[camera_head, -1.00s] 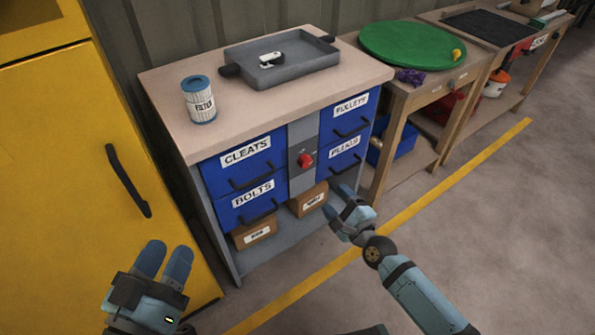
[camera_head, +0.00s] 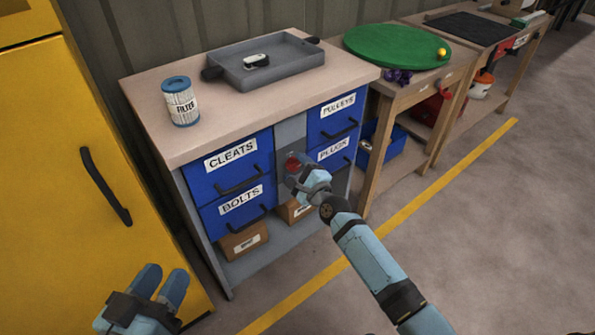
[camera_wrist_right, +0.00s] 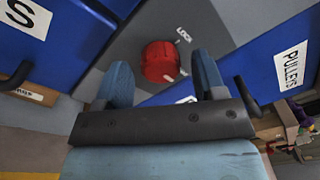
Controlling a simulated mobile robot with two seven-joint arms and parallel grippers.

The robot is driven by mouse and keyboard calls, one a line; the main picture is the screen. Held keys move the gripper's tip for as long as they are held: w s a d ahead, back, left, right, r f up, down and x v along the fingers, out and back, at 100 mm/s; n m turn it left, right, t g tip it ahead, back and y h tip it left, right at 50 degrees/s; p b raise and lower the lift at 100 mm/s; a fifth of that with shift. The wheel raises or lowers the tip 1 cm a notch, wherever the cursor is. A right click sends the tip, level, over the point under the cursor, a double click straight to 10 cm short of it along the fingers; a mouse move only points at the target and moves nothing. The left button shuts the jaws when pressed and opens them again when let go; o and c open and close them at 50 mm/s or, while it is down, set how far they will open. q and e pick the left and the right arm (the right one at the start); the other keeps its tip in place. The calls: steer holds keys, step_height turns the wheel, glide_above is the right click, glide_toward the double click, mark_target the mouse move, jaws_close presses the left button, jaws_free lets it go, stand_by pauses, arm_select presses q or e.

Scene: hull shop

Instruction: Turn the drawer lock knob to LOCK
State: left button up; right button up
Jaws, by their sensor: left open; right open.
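The red lock knob (camera_head: 292,163) sits on the grey panel (camera_head: 291,132) between the two blue drawer columns, partly hidden by my right gripper. In the right wrist view the knob (camera_wrist_right: 160,62) lies just ahead of and between the two open fingers (camera_wrist_right: 162,80), with no clear contact. A LOCK label (camera_wrist_right: 184,35) is at its upper right there, and a second small label (camera_wrist_right: 186,100) is below right, too small to read. I cannot tell the knob's exact setting. My right gripper (camera_head: 301,172) is open at the panel. My left gripper (camera_head: 158,284) is open and empty, low in front of the yellow cabinet.
Blue drawers with black handles flank the panel: CLEATS (camera_head: 232,164), BOLTS, PULLEYS (camera_head: 333,119) and another. On the worktop stand a filter can (camera_head: 181,102) and a grey tray (camera_head: 265,70). A yellow cabinet (camera_head: 70,200) is at the left. Open floor lies to the right.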

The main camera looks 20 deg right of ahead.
steer(key=c, duration=0.9)
